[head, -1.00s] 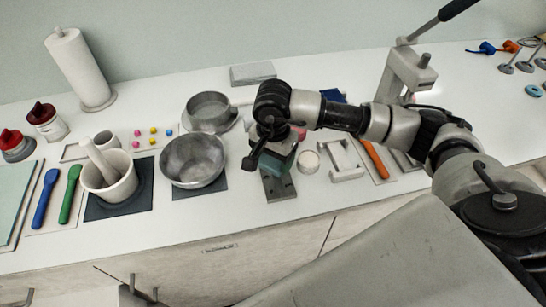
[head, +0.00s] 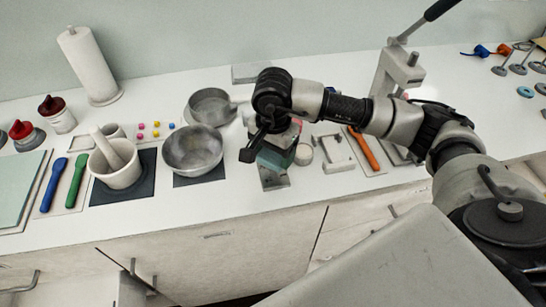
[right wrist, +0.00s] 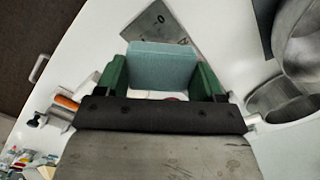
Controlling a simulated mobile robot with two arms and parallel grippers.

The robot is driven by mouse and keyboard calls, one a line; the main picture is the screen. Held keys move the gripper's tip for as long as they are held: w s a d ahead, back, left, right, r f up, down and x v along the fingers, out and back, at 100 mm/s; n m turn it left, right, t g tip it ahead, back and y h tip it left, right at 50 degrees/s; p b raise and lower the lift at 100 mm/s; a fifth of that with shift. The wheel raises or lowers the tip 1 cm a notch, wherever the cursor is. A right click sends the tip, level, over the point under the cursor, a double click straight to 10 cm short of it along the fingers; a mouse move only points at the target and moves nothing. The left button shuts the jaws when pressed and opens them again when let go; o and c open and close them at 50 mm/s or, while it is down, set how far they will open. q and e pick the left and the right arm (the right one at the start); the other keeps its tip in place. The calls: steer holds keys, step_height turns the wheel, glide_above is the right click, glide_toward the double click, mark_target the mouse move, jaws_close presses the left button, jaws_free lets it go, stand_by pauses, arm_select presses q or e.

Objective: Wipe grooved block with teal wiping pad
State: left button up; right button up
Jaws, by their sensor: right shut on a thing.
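The teal wiping pad (right wrist: 162,65) is held between the green fingers of my right gripper (right wrist: 160,82) in the right wrist view. In the head view the pad (head: 274,160) shows below the dark gripper body, over the grooved block. The grooved block (head: 274,183) is grey and flat on the counter, with its front end showing and the rest hidden by the pad and gripper. Its far part also shows beyond the pad in the right wrist view (right wrist: 160,27). I cannot tell whether pad and block touch. My left gripper is not in view.
A metal bowl (head: 193,150) on a dark mat stands just left of the block. A small round white container (head: 304,154) and a pale bracket (head: 334,153) stand close on the right. The counter's front edge lies near the block.

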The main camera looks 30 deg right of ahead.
steer(key=shift+s+r+p, duration=0.1)
steer(key=shift+r+p, duration=0.6)
steer(key=shift+r, duration=1.3)
